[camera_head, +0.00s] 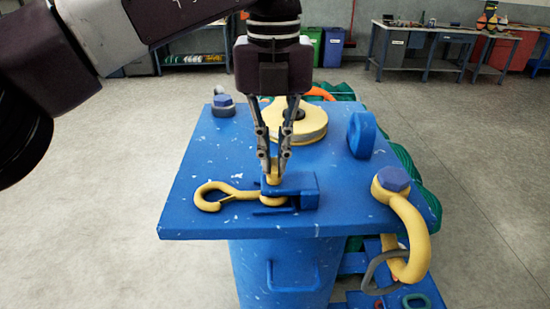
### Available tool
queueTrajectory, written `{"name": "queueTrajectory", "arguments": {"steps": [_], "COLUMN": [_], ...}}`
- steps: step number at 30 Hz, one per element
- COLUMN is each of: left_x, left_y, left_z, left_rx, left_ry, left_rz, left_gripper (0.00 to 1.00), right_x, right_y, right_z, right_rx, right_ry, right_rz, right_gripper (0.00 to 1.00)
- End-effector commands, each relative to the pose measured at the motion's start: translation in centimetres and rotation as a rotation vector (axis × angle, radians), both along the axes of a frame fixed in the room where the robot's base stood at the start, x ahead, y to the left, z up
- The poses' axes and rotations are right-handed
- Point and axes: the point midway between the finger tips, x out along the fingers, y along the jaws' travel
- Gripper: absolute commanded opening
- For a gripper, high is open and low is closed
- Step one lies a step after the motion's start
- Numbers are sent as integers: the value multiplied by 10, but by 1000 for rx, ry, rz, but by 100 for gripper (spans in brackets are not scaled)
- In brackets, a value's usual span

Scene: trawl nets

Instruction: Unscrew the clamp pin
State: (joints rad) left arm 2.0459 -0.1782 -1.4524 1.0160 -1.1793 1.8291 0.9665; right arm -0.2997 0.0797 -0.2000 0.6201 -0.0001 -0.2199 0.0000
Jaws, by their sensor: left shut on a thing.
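My left gripper (275,165) comes down from above onto the near part of the blue stand's top. Its fingers are shut on the yellow clamp pin (273,179), whose upper end shows between the fingertips. The pin stands upright at a small blue clamp block (303,188). A yellow hook (225,194) lies flat on the blue top, and its right end runs to the foot of the pin at the block. How far the pin is threaded in is hidden. My right gripper is not in view.
Green netting (425,185) lies behind. Workbenches (420,45) stand far back; the floor at left is clear.

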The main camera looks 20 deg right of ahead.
Motion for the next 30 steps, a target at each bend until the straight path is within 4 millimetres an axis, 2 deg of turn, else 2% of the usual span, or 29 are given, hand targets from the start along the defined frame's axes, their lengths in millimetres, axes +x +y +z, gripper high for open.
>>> {"name": "queueTrajectory", "arguments": {"steps": [1,30], "left_x": [-2,-3], "left_y": [0,5], "left_z": [-7,-8], "left_rx": [8,12], "left_ry": [7,5], "left_rz": [40,960], "left_gripper": [0,0], "right_x": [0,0], "right_y": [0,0], "right_z": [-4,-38], "right_rx": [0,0], "right_ry": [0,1], "right_rz": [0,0], "right_gripper": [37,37]}}
